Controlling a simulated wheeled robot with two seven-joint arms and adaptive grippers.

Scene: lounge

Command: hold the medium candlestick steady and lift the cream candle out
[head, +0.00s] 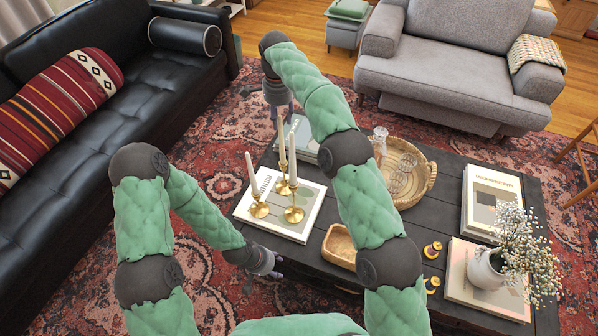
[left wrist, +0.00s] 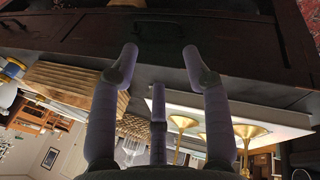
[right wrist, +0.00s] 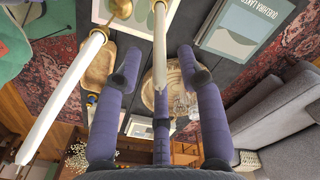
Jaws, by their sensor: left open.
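Three brass candlesticks with pale candles stand upright on a white book in the head view. The medium one seems to be the front right candlestick (head: 294,213), with its cream candle (head: 292,160) seated in it. The brass holders (left wrist: 248,132) also show upside down in the left wrist view. My left gripper (head: 268,263) is open and empty, low beside the table's near left edge. My right gripper (head: 284,103) is open, up behind the candles. In the right wrist view a candle (right wrist: 160,50) shows between its fingers; I cannot tell which candle.
The short candlestick (head: 258,210) stands left and the tall one (head: 283,188) behind, close together. A wooden bowl (head: 340,243), a wicker tray (head: 428,178) and a flower vase (head: 488,270) share the dark table (head: 450,205). The black sofa (head: 130,105) is left.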

